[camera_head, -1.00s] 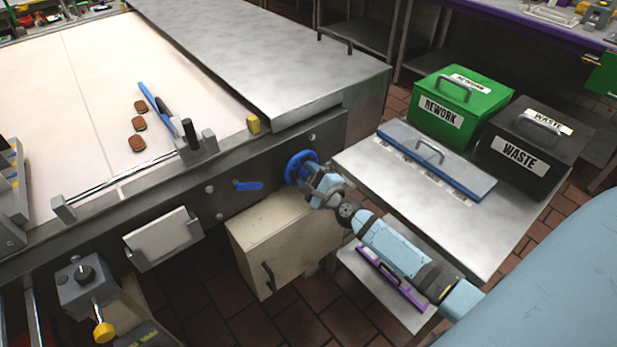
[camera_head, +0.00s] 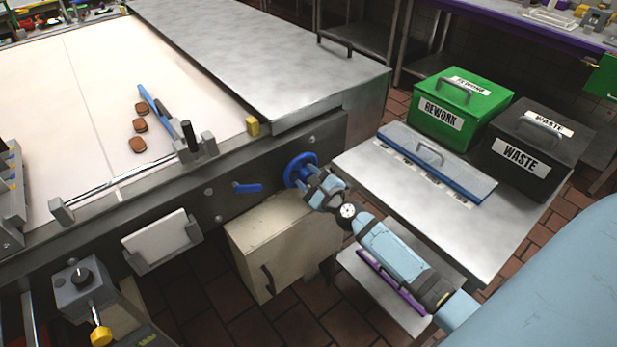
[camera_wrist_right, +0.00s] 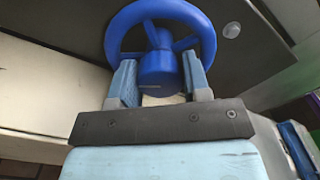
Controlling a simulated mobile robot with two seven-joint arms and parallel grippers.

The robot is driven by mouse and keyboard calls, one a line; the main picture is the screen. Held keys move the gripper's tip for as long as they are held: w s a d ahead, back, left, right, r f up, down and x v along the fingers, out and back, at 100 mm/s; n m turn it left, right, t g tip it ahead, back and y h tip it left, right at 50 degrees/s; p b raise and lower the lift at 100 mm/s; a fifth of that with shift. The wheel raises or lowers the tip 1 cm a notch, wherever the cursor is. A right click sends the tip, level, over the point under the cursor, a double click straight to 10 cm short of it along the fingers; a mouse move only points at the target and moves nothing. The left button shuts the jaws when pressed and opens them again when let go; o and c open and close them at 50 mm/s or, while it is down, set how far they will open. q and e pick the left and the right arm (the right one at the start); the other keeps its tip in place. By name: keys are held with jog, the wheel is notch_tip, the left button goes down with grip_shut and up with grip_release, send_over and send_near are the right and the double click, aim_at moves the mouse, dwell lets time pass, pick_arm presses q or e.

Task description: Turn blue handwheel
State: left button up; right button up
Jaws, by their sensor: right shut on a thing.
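The blue handwheel (camera_head: 299,169) is mounted on the dark side panel of the conveyor machine. In the right wrist view the blue handwheel (camera_wrist_right: 160,40) shows its ring, spokes and a thick central hub. My right gripper (camera_head: 312,180) is at the wheel from the front right. In the right wrist view my right gripper (camera_wrist_right: 158,82) has one finger on each side of the hub, inside the lower part of the ring, shut on it. My left gripper is not in view.
A blue lever (camera_head: 248,188) sits left of the wheel. A beige cabinet (camera_head: 275,240) stands below. A steel table (camera_head: 480,235) at the right holds a green REWORK bin (camera_head: 450,115), a black WASTE bin (camera_head: 515,165) and a blue-lidded tray (camera_head: 450,170).

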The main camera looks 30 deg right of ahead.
jog(key=o, duration=0.9)
jog(key=shift+s+d+b, duration=0.2)
jog(key=shift+s+b, duration=0.2)
jog(key=shift+s, duration=1.9)
jog(key=shift+s+d+b, duration=0.15)
jog(key=shift+s+b, duration=0.25)
jog(key=shift+s, duration=1.9)
jog(key=shift+s+d+b, duration=0.2)
jog(key=shift+s+b, duration=0.2)
jog(key=shift+s, duration=1.9)
